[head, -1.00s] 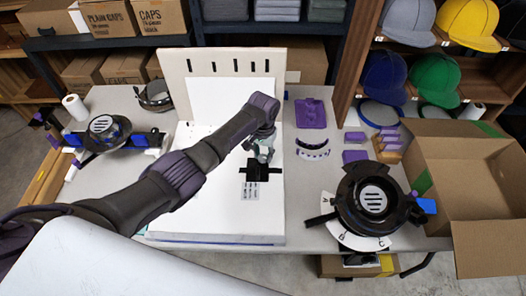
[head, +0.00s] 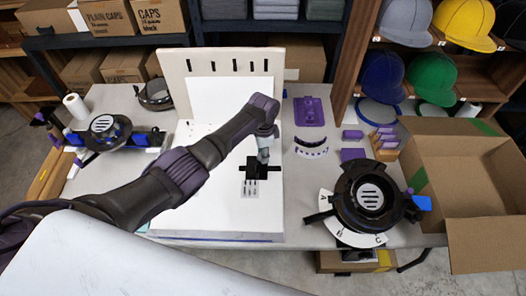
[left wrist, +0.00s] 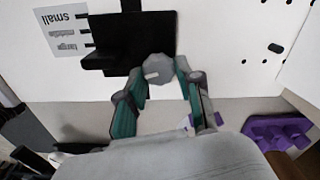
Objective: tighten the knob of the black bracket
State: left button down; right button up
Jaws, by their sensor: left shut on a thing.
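A grey, many-sided knob (left wrist: 158,68) with a light pointer mark is at the bracket's lower edge in that view. My left gripper (left wrist: 162,80) has its teal fingers on both sides of the knob and is shut on it. In the head view, the left gripper (head: 263,155) is at the bracket and covers the knob. My right gripper is not in view.
A black round fixture with a lettered white dial (head: 340,215) stands at the right of the table, near an open cardboard box (head: 470,195). A purple plate (head: 309,111) and small purple blocks (head: 353,155) lie behind. Another black fixture (head: 103,130) stands at the left.

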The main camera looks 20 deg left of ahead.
pick_arm(q)
jog(key=shift+d+m, duration=0.1)
jog(key=shift+m, duration=1)
jog(key=c, duration=0.8)
grip_release()
jog(key=shift+o, duration=0.2)
notch_tip(320, 180, up, 12)
